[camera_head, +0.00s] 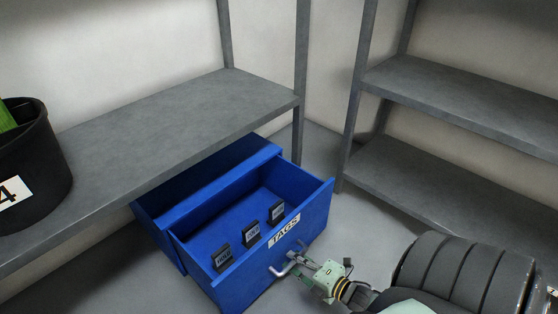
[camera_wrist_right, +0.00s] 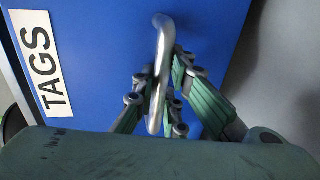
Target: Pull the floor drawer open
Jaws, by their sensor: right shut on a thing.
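The blue floor drawer (camera_head: 318,205) stands well out of its blue cabinet (camera_head: 150,208) under the grey shelf. Its front has a white "TAGS" label (camera_head: 285,231) and a metal bar handle (camera_head: 283,270). Several small black tags (camera_head: 252,233) stand inside the drawer. My right gripper (camera_head: 300,262) is at the handle, in front of the drawer. In the right wrist view, its fingers (camera_wrist_right: 165,98) are closed around the metal handle (camera_wrist_right: 162,60), beside the label (camera_wrist_right: 38,62). My left gripper is not in view.
A black bucket (camera_head: 40,165) with a number 4 label stands on the grey shelf (camera_head: 190,110) at left. Another grey shelf rack (camera_head: 450,190) stands at right. Bare floor (camera_head: 345,235) shows right of the drawer.

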